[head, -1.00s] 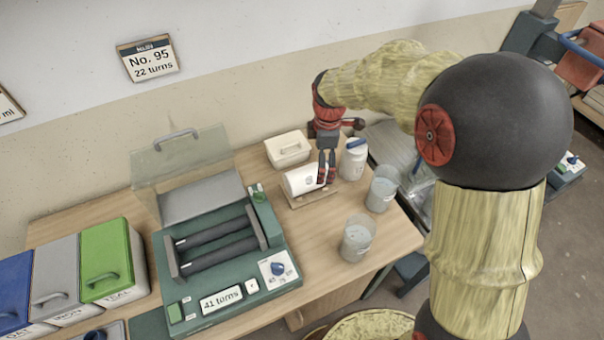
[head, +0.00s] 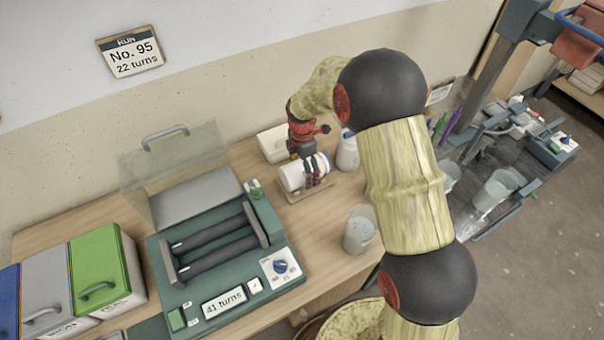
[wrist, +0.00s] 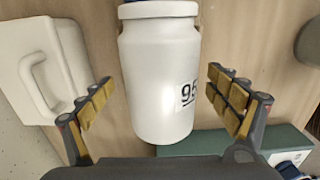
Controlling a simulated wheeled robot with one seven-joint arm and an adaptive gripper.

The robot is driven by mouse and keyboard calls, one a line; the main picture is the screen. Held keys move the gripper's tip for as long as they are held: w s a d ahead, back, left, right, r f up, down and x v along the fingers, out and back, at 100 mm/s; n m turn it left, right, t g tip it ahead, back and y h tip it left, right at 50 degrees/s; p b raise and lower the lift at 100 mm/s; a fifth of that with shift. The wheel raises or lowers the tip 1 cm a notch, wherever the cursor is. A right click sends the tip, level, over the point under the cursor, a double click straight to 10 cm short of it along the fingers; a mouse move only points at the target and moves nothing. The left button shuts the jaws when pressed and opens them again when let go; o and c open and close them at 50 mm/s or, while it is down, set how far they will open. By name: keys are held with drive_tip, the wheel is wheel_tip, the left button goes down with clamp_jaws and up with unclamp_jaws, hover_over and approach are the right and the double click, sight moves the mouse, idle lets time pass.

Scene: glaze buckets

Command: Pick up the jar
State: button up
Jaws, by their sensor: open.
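A white jar (head: 292,177) lies on its side on a small wooden board (head: 312,193) on the table. In the wrist view the jar (wrist: 158,80) fills the middle, with a black "95" label on its right side and its lid end at the top. My gripper (head: 316,172) is at the jar in the head view, partly covering it. In the wrist view my gripper (wrist: 160,98) is open, with one finger on each side of the jar and a gap visible on both sides.
A white lidded box (head: 272,143) is behind the jar, and a white bottle (head: 347,153) is to its right. A clear bucket (head: 359,230) stands nearer the front. A green roller machine (head: 222,262) with a raised clear cover is at left.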

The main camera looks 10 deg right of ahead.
wheel_tip(320, 180, down, 2)
drive_tip(key=shift+c, duration=0.3)
drive_tip(key=c, duration=1.5)
drive_tip(key=shift+w+r, duration=0.1)
drive_tip(key=shift+r, duration=0.1)
drive_tip(key=shift+c, duration=0.5)
drive_tip(key=shift+r, duration=0.1)
